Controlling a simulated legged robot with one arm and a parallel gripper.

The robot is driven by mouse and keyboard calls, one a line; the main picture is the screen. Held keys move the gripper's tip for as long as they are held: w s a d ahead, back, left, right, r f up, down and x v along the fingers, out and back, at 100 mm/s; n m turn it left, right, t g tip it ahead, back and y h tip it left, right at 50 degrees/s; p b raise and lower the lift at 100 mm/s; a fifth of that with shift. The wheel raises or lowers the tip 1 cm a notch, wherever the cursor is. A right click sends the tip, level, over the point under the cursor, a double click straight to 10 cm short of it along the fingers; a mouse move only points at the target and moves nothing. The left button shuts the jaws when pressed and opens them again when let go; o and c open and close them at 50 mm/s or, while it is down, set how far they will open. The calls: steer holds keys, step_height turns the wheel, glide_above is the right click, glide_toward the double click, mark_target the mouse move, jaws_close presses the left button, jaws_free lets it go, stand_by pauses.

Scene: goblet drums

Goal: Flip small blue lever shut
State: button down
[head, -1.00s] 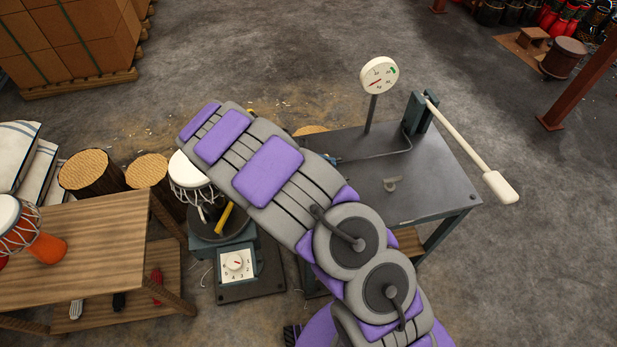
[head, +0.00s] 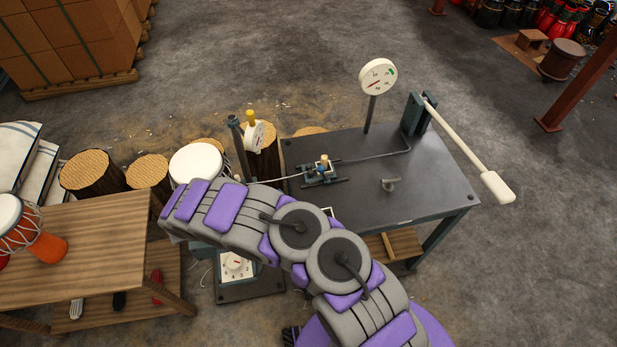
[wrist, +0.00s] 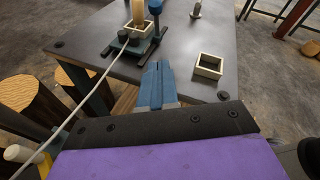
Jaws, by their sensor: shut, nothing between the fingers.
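The small blue lever (wrist: 155,8) shows at the top edge of the wrist view, its rounded knob on a stem that appears to stand up. It belongs to a small dark clamp fixture (wrist: 127,45) on the dark metal table (wrist: 185,60). The fixture also shows in the head view (head: 318,176), with a tan wooden piece (head: 324,161) on it. My gripper (wrist: 158,66) has blue fingers, shut and empty, pointing at the table near its front edge. It is apart from the lever, on the near side. In the head view my arm hides the gripper.
A small open box (wrist: 208,66) lies right of my fingers. A white cord (wrist: 90,90) runs to the fixture from the left. A gauge (head: 378,77) and a long white-handled lever (head: 470,150) stand on the table. A drum (head: 197,162) stands left.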

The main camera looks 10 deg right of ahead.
steer(key=b, duration=0.2)
glide_toward(324, 174)
steer(key=f, duration=0.1)
steer(key=d+f, duration=0.1)
steer(key=f, duration=0.1)
steer(key=shift+d+f, duration=0.1)
steer(key=shift+d, duration=0.05)
steer(key=shift+w+d+r+b, duration=0.3)
steer(key=shift+w+d+r, duration=0.25)
steer(key=shift+d+r, duration=0.25)
steer(key=shift+w+d+r, duration=0.25)
steer(key=shift+w+d, duration=0.05)
steer(key=shift+d, duration=0.2)
steer(key=shift+r, duration=0.15)
